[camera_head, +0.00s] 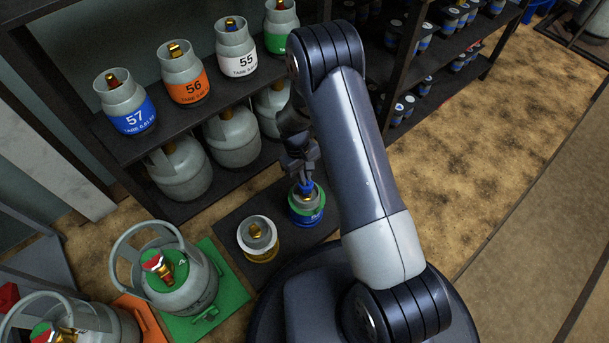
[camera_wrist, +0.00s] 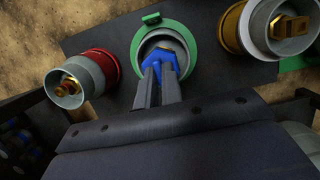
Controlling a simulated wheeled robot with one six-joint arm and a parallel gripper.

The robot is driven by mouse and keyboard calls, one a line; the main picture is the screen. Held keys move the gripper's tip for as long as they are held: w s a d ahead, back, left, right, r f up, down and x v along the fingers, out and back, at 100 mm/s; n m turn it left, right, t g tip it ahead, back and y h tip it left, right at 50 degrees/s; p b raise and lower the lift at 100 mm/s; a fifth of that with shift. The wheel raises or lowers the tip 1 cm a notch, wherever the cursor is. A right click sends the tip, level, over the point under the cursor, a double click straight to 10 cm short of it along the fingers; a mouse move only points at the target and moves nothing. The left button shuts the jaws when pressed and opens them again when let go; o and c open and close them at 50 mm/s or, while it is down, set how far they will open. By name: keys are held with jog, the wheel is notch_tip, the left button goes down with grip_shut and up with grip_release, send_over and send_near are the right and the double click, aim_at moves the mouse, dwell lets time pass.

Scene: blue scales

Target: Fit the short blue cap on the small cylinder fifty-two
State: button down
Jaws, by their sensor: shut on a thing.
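My gripper (camera_head: 304,177) points down and is shut on a small blue cap (camera_head: 306,187). In the wrist view the two fingers of my gripper (camera_wrist: 160,74) hold the cap (camera_wrist: 166,56) at the mouth of a small cylinder's grey collar. This small cylinder (camera_head: 305,213) has a green ring and a blue band, and stands upright on a dark mat. In the wrist view the cylinder's green ring (camera_wrist: 141,34) surrounds the cap. No number on it is readable. The valve under the cap is hidden, and I cannot tell whether the cap touches it.
A small cylinder with a yellow-brown band (camera_head: 258,238) stands left of it. A red cylinder (camera_wrist: 84,80) shows only in the wrist view. A large grey cylinder (camera_head: 180,270) stands on a green scale (camera_head: 232,282). A shelf with numbered cylinders (camera_head: 186,74) stands behind. Open floor lies right.

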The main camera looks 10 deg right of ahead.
jog(key=shift+f+b, duration=1.15)
jog(key=shift+f, duration=0.6)
jog(key=c, duration=1.5)
grip_release()
jog(key=shift+r, duration=0.1)
jog(key=p+v, duration=0.4)
jog(key=v, duration=0.6)
jog(key=shift+r+p, duration=0.35)
jog(key=shift+p, duration=0.05)
